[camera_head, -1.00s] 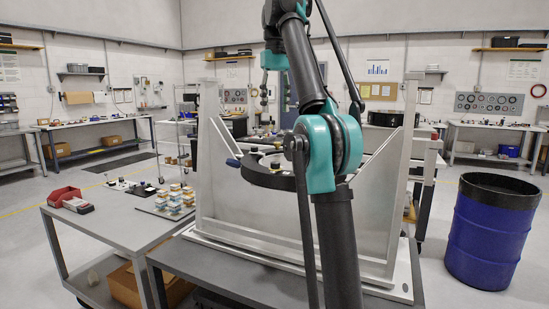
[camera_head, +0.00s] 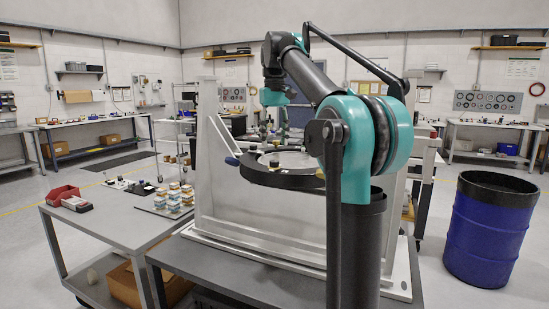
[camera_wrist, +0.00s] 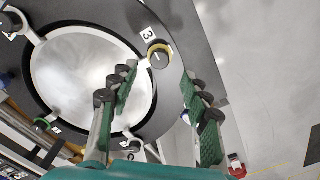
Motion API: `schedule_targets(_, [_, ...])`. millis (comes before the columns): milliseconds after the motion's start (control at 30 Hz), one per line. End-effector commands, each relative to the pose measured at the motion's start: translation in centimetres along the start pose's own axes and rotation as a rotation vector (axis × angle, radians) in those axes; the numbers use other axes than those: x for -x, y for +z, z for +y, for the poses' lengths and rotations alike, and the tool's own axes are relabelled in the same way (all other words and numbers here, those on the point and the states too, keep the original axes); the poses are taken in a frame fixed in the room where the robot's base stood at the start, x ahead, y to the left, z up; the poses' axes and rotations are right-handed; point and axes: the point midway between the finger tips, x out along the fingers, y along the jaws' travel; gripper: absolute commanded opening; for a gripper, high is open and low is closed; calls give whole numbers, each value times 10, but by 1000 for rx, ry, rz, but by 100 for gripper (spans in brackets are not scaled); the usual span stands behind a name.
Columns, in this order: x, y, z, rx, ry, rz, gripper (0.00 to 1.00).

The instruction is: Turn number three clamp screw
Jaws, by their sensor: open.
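The round mirror (camera_wrist: 85,70) sits in a dark ring (camera_wrist: 190,40), seen from above in the wrist view. The number three clamp screw (camera_wrist: 159,55) is a dark knob with a yellow collar beside the label "3" (camera_wrist: 147,33) on the ring. My gripper (camera_wrist: 158,80) is open and empty, its green-padded fingers pointing toward the ring. The screw shows beyond the fingertips, roughly in line with the gap and apart from both. In the head view the ring (camera_head: 270,180) lies tilted in its white frame, and my arm hides part of it.
Other clamps sit around the ring, one with a green collar (camera_wrist: 45,123) and a dark one (camera_wrist: 14,20). The white frame (camera_head: 225,200) rises on both sides of the ring. A side table (camera_head: 110,227) with small parts stands left; a blue barrel (camera_head: 488,235) stands right.

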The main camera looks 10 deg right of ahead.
Motion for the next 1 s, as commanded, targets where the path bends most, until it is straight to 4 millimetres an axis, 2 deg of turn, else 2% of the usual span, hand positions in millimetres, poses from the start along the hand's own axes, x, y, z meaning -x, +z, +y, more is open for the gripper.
schedule_targets(200, [-37, 0, 0, 0, 0, 0, 48])
schedule_targets(400, [-57, 0, 0, 0, 0, 0, 48])
schedule_targets(767, [-63, 0, 0, 0, 0, 0, 48])
schedule_targets(867, [-63, 0, 0, 0, 0, 0, 39])
schedule_targets(1000, [-63, 0, 0, 0, 0, 0, 22])
